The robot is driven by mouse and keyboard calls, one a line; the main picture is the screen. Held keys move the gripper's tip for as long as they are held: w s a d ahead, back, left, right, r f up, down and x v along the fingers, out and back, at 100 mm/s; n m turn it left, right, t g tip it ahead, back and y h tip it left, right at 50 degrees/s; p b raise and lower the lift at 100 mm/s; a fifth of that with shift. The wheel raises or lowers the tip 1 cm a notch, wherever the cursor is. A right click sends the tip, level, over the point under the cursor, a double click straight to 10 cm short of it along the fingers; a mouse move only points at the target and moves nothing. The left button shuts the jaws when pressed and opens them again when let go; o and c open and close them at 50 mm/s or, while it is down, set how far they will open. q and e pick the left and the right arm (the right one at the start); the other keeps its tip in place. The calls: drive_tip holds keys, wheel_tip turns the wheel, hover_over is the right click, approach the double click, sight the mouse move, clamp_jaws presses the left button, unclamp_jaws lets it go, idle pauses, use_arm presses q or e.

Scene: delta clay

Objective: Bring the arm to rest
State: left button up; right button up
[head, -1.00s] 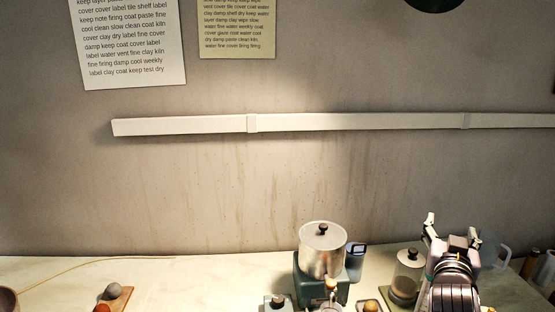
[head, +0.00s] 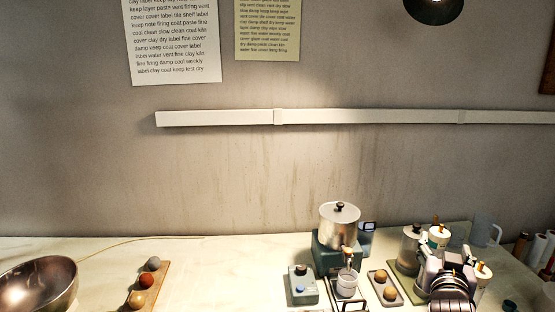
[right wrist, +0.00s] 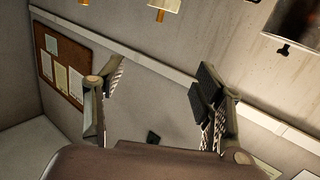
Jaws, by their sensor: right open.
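My right gripper (head: 446,262) is at the lower right of the head view, above the right part of the worktop, seen foreshortened from behind. In the right wrist view its two fingers (right wrist: 157,85) stand wide apart with nothing between them. That view is tilted and looks past the fingers toward the wall. White containers with orange knobs (head: 438,236) show close around the gripper in the head view; whether they touch it I cannot tell. My left gripper is not in view.
A lidded metal pot on a green machine (head: 340,228) stands left of the gripper, with a small tray (head: 386,288) between them. A clear jug (head: 483,232) stands behind right. A metal bowl (head: 38,285) is far left. The worktop's middle (head: 230,275) is clear.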

drive_tip(key=s+a+f+n+g+y, duration=0.2)
drive_tip(key=s+a+f+g, duration=0.15)
drive_tip(key=s+f, duration=0.45)
drive_tip(key=s+a+f+n+g+y, duration=0.25)
drive_tip(key=s+a+f, duration=0.2)
drive_tip(key=f, duration=0.75)
drive_tip(key=s+a+f+n+g+y, duration=0.1)
drive_tip(key=s+a+f+g+y, duration=0.25)
drive_tip(key=s, duration=0.65)
drive_tip(key=s+a+f+n+g, duration=0.2)
drive_tip(key=s+a+f, duration=0.2)
drive_tip(key=s+f, duration=0.45)
wheel_tip(320, 180, down, 27)
drive_tip(key=s+g+b, duration=0.1)
drive_tip(key=s+b, duration=0.2)
drive_tip(key=b, duration=0.2)
use_arm(q)
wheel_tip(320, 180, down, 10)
drive_tip(key=b, duration=0.5)
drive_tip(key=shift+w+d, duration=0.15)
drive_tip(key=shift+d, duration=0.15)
use_arm(e)
drive_tip(key=s+d+f, duration=0.1)
drive_tip(key=s+f, duration=0.7)
drive_tip(key=f, duration=0.3)
drive_tip(key=s+d+f+g, duration=0.1)
drive_tip(key=s+f, duration=0.8)
drive_tip(key=f, duration=0.2)
drive_tip(key=shift+d, duration=0.35)
